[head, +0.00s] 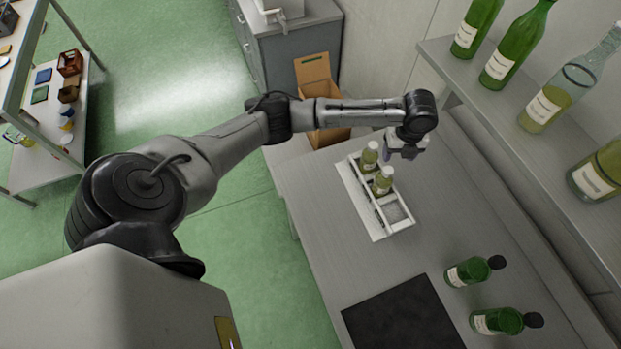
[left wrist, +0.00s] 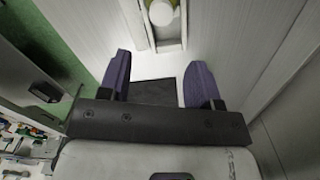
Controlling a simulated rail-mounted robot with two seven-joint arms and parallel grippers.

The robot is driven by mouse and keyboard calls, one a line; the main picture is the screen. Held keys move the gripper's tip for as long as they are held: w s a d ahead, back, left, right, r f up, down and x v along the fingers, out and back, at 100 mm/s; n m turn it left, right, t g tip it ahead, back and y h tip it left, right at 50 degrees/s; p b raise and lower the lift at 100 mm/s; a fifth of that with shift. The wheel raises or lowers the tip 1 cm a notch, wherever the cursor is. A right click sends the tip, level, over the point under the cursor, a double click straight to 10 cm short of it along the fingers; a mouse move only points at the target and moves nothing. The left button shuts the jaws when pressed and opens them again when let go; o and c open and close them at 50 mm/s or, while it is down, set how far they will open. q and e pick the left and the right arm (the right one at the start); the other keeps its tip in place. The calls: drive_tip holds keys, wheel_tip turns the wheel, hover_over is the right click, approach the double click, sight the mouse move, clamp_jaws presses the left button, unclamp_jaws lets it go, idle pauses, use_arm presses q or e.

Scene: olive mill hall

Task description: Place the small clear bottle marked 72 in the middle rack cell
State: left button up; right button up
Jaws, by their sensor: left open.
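The white rack (head: 378,232) stands on the grey table. One small clear bottle with a pale label and yellowish-green contents (head: 370,156) stands in its far cell. A similar small bottle (head: 383,181) stands upright in the middle cell. The near cell looks empty. The numbers on the labels are too small to read. My left gripper (head: 397,154) is beside the rack, just right of the far bottle, open and empty. In the left wrist view its two purple fingers (left wrist: 158,85) are apart, and a bottle top (left wrist: 161,12) shows beyond them in the rack. My right gripper is not in view.
Two green bottles with dark caps (head: 467,271) (head: 497,321) are at the table's right. A black mat (head: 402,318) lies in front. A shelf (head: 505,108) with several larger bottles overhangs the right side. A cardboard box (head: 318,92) stands beyond the table.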

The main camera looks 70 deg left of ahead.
use_arm(q)
drive_tip(key=s+d+f+n+t+h, duration=0.1)
drive_tip(key=s+d+f+n, duration=0.2)
drive_tip(key=s+d+f, duration=0.3)
drive_tip(key=s+d+f+n+t+h, duration=0.1)
drive_tip(key=s+d+f+n, duration=0.25)
drive_tip(key=s+d, duration=0.5)
drive_tip(key=s+a+r+n+t+y, duration=0.1)
drive_tip(key=s+a+n, duration=0.1)
drive_tip(key=s+n, duration=1.2)
drive_tip(key=s, duration=0.4)
drive_tip(key=shift+s+a+r+t+y, duration=0.2)
drive_tip(key=shift+s+a+t+y, duration=0.1)
drive_tip(key=shift+s+a+y, duration=0.1)
drive_tip(key=shift+w, duration=0.1)
